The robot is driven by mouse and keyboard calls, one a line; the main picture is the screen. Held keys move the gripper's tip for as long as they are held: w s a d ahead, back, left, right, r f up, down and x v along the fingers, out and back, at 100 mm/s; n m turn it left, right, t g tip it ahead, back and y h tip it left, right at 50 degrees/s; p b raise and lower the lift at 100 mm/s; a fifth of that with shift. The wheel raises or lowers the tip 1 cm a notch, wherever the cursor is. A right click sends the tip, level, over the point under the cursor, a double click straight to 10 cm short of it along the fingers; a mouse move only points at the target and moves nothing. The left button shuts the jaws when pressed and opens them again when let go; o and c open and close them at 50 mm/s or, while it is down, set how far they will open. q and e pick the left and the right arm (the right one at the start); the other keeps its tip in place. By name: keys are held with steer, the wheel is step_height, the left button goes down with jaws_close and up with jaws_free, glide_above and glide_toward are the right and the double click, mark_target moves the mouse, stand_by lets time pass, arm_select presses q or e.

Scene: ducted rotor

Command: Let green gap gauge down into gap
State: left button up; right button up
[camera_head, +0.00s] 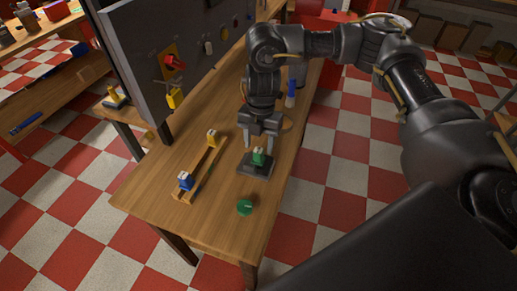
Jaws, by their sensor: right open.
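The green gap gauge (259,157) stands upright on a dark grey block (255,167) on the wooden table, with a pale top. My right gripper (261,142) points down just above it, its two fingers spread apart on either side of the gauge's top. I cannot tell whether the fingers touch it. The gap is not clearly visible. My left gripper is not in view.
A wooden rack (204,170) holds a blue piece (185,181) and a yellow piece (211,138). A green disc (244,207) lies near the table's front edge.

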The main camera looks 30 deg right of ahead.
step_height(320, 180, up, 8)
steer(key=shift+w+d+f, duration=0.15)
steer(key=shift+w+d, duration=0.1)
steer(key=shift+d, duration=0.1)
